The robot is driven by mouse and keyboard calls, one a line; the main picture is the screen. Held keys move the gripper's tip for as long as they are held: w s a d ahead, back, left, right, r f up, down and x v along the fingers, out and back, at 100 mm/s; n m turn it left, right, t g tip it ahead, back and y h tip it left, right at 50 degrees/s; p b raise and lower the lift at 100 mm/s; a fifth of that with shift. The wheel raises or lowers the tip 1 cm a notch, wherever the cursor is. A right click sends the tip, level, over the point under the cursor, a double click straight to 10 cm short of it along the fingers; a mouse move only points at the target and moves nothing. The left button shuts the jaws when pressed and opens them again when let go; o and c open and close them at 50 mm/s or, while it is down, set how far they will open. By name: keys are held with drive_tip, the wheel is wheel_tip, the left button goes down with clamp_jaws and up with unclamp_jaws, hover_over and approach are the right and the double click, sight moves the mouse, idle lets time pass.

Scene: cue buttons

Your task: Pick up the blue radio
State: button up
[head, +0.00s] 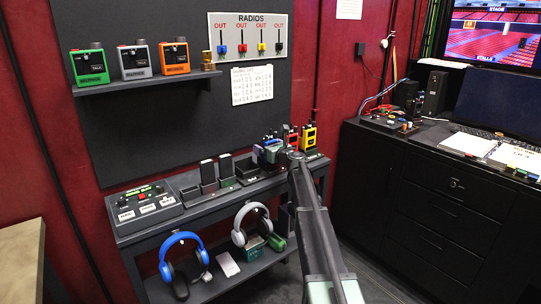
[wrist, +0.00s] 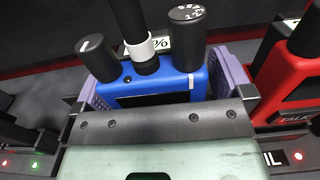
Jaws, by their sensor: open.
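The blue radio (wrist: 199,84) stands upright in the wrist view, with two black knobs and a black antenna with a white band on top. My gripper (wrist: 163,85) is open, with one purple-padded finger on each side of the radio. The pads are close to its sides; I cannot tell whether they touch it. The lower part of the radio is hidden behind my gripper's body. In the head view my gripper (head: 268,155) is over the charger row on the bench, and the radio is mostly hidden there.
A red radio (wrist: 292,85) stands close on the right, with a yellow radio (head: 308,136) beyond it. Black chargers (head: 208,174) stand to the left. Green, grey and orange radios sit on a wall shelf (head: 140,86). Headphones (head: 183,262) hang below the bench.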

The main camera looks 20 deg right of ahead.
drive_tip(key=c, duration=1.1)
wheel_tip(320, 180, up, 20)
drive_tip(key=p, duration=2)
